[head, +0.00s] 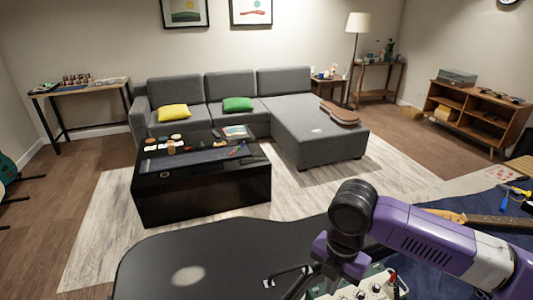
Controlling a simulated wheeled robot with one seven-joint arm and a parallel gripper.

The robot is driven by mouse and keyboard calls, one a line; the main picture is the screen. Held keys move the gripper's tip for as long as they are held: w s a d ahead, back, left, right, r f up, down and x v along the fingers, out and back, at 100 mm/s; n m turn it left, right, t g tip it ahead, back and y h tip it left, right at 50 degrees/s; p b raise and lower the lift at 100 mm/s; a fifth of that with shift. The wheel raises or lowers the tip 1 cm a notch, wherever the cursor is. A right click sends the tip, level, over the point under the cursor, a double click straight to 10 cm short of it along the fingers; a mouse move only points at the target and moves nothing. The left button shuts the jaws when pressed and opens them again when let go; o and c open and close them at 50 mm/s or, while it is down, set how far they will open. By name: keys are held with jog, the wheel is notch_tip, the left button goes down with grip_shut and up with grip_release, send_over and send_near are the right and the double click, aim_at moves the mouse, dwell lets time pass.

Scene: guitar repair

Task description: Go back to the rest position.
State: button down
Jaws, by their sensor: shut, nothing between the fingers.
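My purple and black arm reaches in from the lower right, over the near workbench. My gripper (300,286) shows only as a dark, narrow shape below the purple wrist, at the bottom edge. It looks shut and empty. Its tips are hard to make out against the black guitar case (220,250) behind it. A pale box with knobs (372,288) sits just right of the gripper, partly hidden by my arm.
A guitar neck (485,220) lies on a blue mat at the right, partly behind my arm. Beyond the bench are a black coffee table (205,195), a grey sofa (228,90) and a wooden shelf (478,115). Rug and floor between look open.

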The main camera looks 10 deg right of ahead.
jog(key=w+a+r+m+t+y, duration=0.3)
jog(key=w+a+r+t+y, duration=0.15)
jog(key=a+r, duration=0.35)
jog(key=w+a+r+m+t+y, duration=0.4)
jog(key=w+a+r, duration=0.2)
jog(key=a, duration=0.5)
notch_tip(320, 180, up, 13)
jog(key=s+m+t+y, duration=0.3)
jog(key=m+t, duration=0.6)
jog(key=s+d+f+m+t+h+b, duration=0.2)
jog(key=s+d+f+m+t+h, duration=0.2)
jog(key=s+d+f+m+h, duration=0.8)
jog(key=s+d+f+g, duration=0.2)
jog(key=s+f, duration=0.2)
jog(key=s, duration=0.5)
jog(key=s+d+f+n+g, duration=0.1)
jog(key=s+f, duration=0.4)
jog(key=s, duration=0.5)
jog(key=s+d+f+n+g+b, duration=0.1)
jog(key=s+d+f+g, duration=0.2)
jog(key=s, duration=0.6)
jog(key=shift+s+d+f+g, duration=0.35)
jog(key=shift+d+f, duration=0.15)
jog(key=shift+f, duration=0.15)
jog(key=shift+y, duration=0.25)
